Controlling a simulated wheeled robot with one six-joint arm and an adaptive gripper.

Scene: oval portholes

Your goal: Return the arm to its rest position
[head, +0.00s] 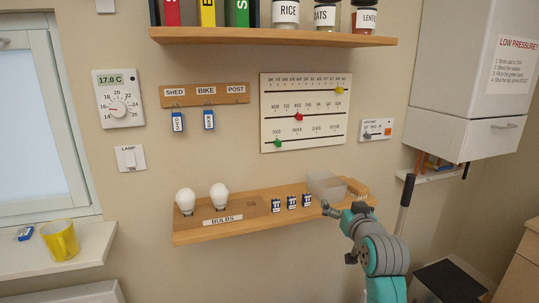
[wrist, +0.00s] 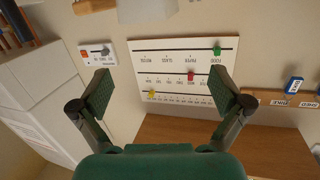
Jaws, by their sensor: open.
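My arm rises from the lower right in the head view. My gripper (head: 337,232) is in front of the right part of the bulb shelf (head: 190,237), below the clear bin (head: 326,186). In the wrist view my gripper (wrist: 163,90) has its two dark green pads wide apart, with nothing between them. Beyond the pads the white slider board (wrist: 185,70) appears upside down, with green, red and yellow sliders. My gripper holds nothing.
Two white bulbs (head: 219,196) and several small battery-like packs (head: 292,202) stand on the bulb shelf. A heating switch (head: 376,130) and a white boiler (head: 470,75) are at right. An upper shelf (head: 270,37) holds jars and binders. A yellow mug (head: 60,241) stands at left.

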